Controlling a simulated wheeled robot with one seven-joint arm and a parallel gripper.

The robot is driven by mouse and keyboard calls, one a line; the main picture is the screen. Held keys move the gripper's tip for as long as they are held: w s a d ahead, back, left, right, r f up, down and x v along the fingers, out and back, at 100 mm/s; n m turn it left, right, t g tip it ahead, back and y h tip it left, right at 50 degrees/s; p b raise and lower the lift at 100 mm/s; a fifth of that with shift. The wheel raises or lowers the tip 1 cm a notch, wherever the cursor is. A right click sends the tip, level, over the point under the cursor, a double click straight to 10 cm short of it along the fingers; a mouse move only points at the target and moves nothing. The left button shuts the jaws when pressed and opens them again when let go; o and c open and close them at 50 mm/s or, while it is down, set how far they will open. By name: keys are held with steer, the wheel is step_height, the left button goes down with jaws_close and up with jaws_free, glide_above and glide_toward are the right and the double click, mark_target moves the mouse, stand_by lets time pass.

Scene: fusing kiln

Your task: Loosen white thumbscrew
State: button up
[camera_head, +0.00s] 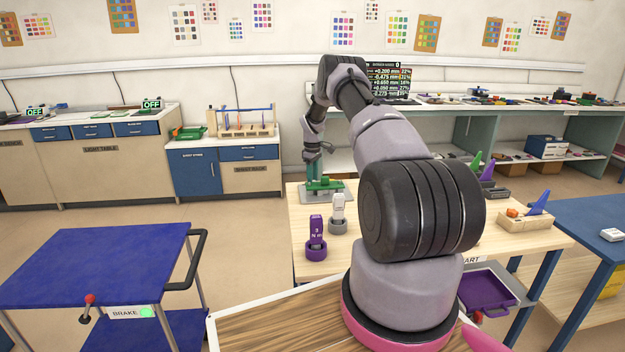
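My gripper (315,155) points down at the far left corner of the pale wooden table (310,268), small in the view. It is over a green fixture (325,184) on a grey plate. A teal upright piece shows right below it; I cannot tell whether it is held or part of the fixture. The finger gap is too small to make out. No white thumbscrew can be made out for certain. A white-topped piece in a grey round base (338,213) stands nearer on the table, beside a purple piece in a purple base (316,238).
My arm hides the table's middle. An orange and blue item on a wooden block (527,214) and green and purple wedges (487,170) are at right. A display (390,82) with mm readings stands behind. A blue cart (95,265) is at left; floor lies between.

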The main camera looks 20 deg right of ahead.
steer(key=o, duration=0.4)
steer(key=shift+f, duration=0.1)
steer(key=shift+c, duration=0.2)
steer(key=m, duration=0.6)
steer(key=shift+d+m, duration=0.1)
steer(key=shift+m, duration=0.3)
steer(key=m, duration=0.4)
steer(key=shift+d+m, duration=0.1)
steer(key=shift+m, duration=0.2)
steer(key=m, duration=0.3)
steer(key=shift+d+r, duration=0.1)
steer(key=shift+r, duration=0.1)
steer(key=s+a+r+t, duration=0.1)
steer(key=s+a+r, duration=0.1)
steer(key=r, duration=1.2)
steer(key=s+a+r+t, duration=0.1)
steer(key=s+r, duration=0.3)
steer(key=r, duration=1.1)
steer(key=shift+s+a+y, duration=0.15)
steer(key=shift+a+y, duration=0.15)
steer(key=shift+a, duration=0.1)
